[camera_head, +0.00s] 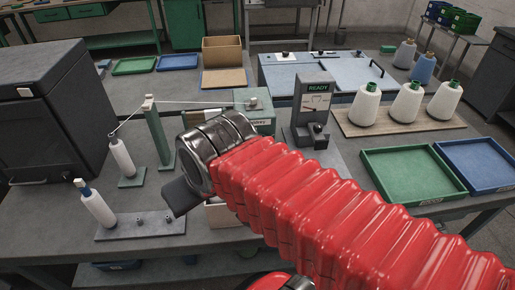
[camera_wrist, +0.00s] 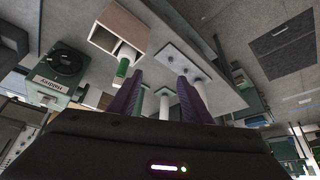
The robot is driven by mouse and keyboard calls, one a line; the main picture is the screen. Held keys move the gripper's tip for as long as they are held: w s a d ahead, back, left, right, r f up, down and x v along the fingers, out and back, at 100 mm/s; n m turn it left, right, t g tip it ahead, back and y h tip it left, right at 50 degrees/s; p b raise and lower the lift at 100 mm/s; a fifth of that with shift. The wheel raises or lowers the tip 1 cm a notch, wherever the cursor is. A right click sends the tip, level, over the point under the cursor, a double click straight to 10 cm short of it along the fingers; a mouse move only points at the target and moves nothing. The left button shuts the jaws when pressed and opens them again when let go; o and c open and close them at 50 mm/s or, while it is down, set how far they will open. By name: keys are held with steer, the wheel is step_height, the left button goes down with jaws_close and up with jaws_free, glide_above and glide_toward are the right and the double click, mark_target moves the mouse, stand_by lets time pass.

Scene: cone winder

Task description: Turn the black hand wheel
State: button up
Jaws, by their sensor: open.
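The same green machine (camera_head: 262,115) shows in the head view behind my arm. I cannot make out the wheel there. My gripper (camera_wrist: 158,100) has its two dark purple fingers spread apart. It is off to the side of the wheel, not touching it. In the head view my gripper (camera_head: 181,196) points down over the bench, partly hidden by my wrist.
A grey bobbin plate (camera_head: 140,225) and white bobbins stand at the left. A green thread post (camera_head: 158,135) stands close to my wrist. A "READY" stand (camera_head: 318,95) is right of the machine. Green (camera_head: 412,174) and blue (camera_head: 480,165) trays lie at the right.

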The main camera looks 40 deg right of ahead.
steer(key=shift+o, duration=0.5)
steer(key=w+d+m+h, duration=0.1)
steer(key=w+d+m, duration=0.2)
steer(key=w+d, duration=0.5)
steer(key=d, duration=0.4)
steer(key=shift+w+f+g, duration=0.2)
steer(key=shift+f+g, duration=0.1)
steer(key=w+d+f+m, duration=0.1)
steer(key=d+f+m, duration=0.1)
steer(key=d, duration=0.6)
steer(key=w+d+f+m, duration=0.1)
steer(key=d+f+m, duration=0.1)
steer(key=d, duration=0.7)
steer(key=shift+w+d+f+g+h, duration=0.25)
steer(key=shift+w+g+h, duration=0.05)
steer(key=shift+w+g, duration=0.1)
steer(key=shift+f, duration=0.1)
steer(key=x, duration=1.3)
steer(key=shift+w+f, duration=0.2)
steer(key=shift+f, duration=0.05)
steer(key=c, duration=1)
steer(key=shift+c, duration=0.2)
